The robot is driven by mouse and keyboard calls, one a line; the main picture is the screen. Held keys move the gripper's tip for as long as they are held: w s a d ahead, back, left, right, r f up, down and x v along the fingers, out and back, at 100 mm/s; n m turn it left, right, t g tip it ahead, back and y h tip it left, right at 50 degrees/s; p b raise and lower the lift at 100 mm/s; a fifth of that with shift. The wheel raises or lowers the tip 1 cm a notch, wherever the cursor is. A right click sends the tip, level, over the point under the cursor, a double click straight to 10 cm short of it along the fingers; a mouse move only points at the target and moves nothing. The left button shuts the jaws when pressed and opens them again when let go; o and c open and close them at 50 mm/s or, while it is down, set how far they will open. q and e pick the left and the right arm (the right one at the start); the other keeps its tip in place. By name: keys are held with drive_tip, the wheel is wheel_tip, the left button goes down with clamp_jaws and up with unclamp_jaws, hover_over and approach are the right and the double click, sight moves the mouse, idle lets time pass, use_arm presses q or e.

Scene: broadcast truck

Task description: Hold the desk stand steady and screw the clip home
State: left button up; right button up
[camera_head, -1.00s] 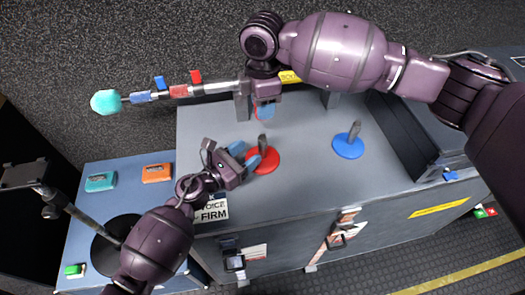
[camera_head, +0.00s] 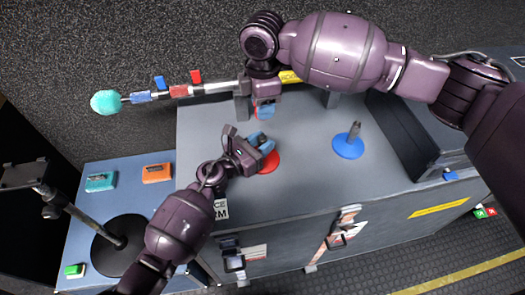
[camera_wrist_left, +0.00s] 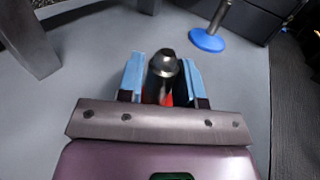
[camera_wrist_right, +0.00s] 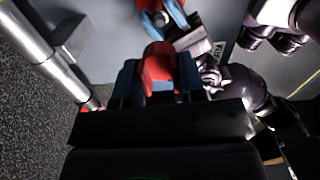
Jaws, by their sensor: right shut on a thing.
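The red desk stand (camera_head: 269,164) is on the grey counter (camera_head: 310,165), its round base partly hidden by my left gripper (camera_head: 262,142). In the left wrist view, the stand's dark upright post (camera_wrist_left: 164,66) is between the open blue fingers of my left gripper (camera_wrist_left: 163,80). My right gripper (camera_head: 264,108) is shut on a red clip (camera_wrist_right: 159,62) above the counter, behind the red stand. The clip is apart from the post. Its lower details are hidden by the fingers. A blue desk stand (camera_head: 348,146) is upright to the right.
A boom pole with a teal microphone (camera_head: 106,103), a blue clip (camera_head: 159,83) and a red clip (camera_head: 196,76) extends at the back left. Teal (camera_head: 100,181) and orange (camera_head: 157,173) boxes and a black stand are on the blue table. A dark case (camera_head: 410,145) borders the counter's right.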

use_arm(q)
clamp_jaws()
use_arm(e)
hover_over(262, 135)
drive_tip(key=shift+f, duration=2.5)
drive_tip(key=shift+f, duration=0.9)
drive_tip(key=shift+f, duration=0.55)
